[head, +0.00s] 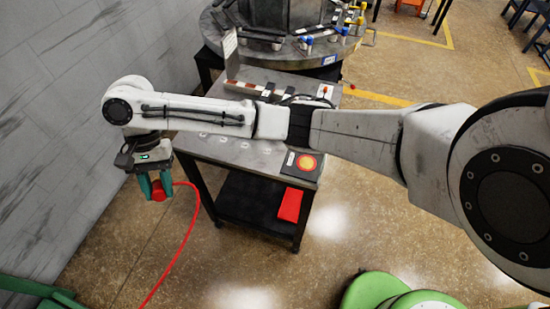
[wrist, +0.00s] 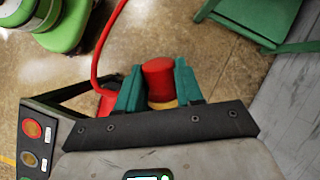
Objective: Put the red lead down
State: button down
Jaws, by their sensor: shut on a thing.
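My gripper (head: 158,186), with green fingers, is shut on the red end of the red lead (head: 182,240). It holds it in the air left of the dark metal table (head: 185,143), above the floor. From the grip the red cable runs down and out of the bottom of the head view. In the wrist view the red plug (wrist: 158,76) sits between the green fingers (wrist: 158,88), with a tan band at its lower end. The cable curves up beside the left finger there. A black pad with an orange, red-ringed disc (head: 305,163) lies at the table's front right corner.
A red cloth-like piece (head: 290,205) is at the table's lower shelf. A round metal platform (head: 285,50) with small coloured fittings stands behind. A grey wall (head: 60,130) is at left. Green furniture (head: 375,290) is at the bottom. Open floor lies below my gripper.

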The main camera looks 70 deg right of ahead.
jog(key=s+d+r+m+t+y, duration=0.2)
jog(key=s+d+m+t, duration=0.2)
jog(key=d+m+t, duration=0.3)
jog(key=s+d+r+m+t+y, duration=0.35)
jog(key=d+m+t, duration=0.25)
jog(key=m, duration=0.3)
jog(key=s+d+f+m+t+h, duration=0.2)
jog(key=s+m+t+h, duration=0.1)
jog(key=s, duration=0.5)
jog(key=s+d+f+m+t+h+p, duration=0.1)
jog(key=s+f+m+t+h, duration=0.25)
jog(key=s, duration=0.35)
jog(key=s+d+f+m+t+h, duration=0.2)
jog(key=s+m+t+h, duration=0.15)
jog(key=s, duration=0.45)
jog(key=g, duration=0.1)
send_over(311, 164)
jog(key=shift+n, duration=0.4)
jog(key=f, duration=0.8)
jog(key=shift+s+a+f, duration=0.15)
jog(key=shift+a+f, duration=0.1)
jog(key=shift+a, duration=0.15)
jog(key=shift+d+f+b, duration=0.25)
jog(key=shift+f+b, duration=0.1)
jog(key=shift+d+f+b, duration=0.1)
jog(key=shift+f+b, duration=0.25)
jog(key=shift+f, duration=1.25)
